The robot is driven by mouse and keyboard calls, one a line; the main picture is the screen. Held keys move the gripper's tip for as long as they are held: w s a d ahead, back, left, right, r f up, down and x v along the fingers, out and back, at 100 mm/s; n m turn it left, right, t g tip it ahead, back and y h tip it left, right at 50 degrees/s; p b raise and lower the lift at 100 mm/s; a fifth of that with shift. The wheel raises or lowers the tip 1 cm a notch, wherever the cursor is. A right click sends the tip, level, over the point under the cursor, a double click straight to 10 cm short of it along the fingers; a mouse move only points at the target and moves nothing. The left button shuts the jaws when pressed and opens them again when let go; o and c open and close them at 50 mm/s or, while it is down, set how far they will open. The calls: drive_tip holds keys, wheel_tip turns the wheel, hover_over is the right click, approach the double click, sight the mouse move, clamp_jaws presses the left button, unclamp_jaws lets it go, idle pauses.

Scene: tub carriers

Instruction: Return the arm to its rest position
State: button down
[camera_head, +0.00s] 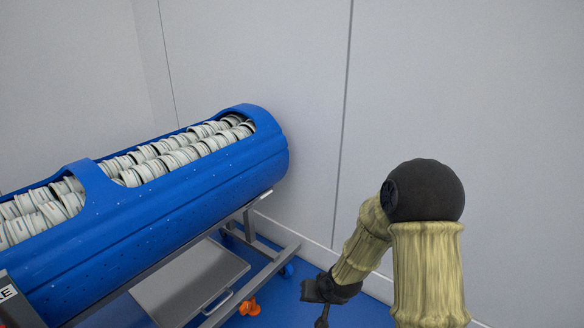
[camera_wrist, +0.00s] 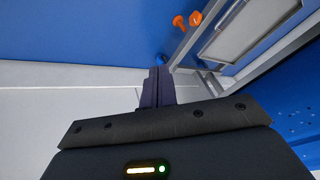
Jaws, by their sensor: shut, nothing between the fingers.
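My arm, in pale sleeves with a dark elbow, is bent on the right of the head view. My gripper (camera_head: 322,311) hangs low at the end of the forearm, partly cut off by the bottom edge. In the wrist view my gripper (camera_wrist: 157,75) shows its two dark fingers together, with nothing between them. It is apart from the blue carrier (camera_head: 190,190), which lies to its left and holds rows of white tubs (camera_head: 170,155).
Pale walls (camera_head: 470,80) stand behind. Blue floor (camera_head: 285,305) lies between the frame and my arm.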

drive_tip(key=s+d+r+g+h+p, duration=0.1)
drive_tip(key=s+d+r+p, duration=0.3)
drive_tip(key=s+r, duration=0.5)
drive_tip(key=s+d+r+g+h+p, duration=0.1)
drive_tip(key=s+d+r+h, duration=0.1)
drive_tip(key=s+d+r, duration=0.5)
wheel_tip(320, 180, up, 40)
drive_tip(key=a+p, duration=0.1)
drive_tip(key=p, duration=3.7)
drive_tip(key=shift+s+a, duration=0.35)
drive_tip(key=shift+s, duration=0.05)
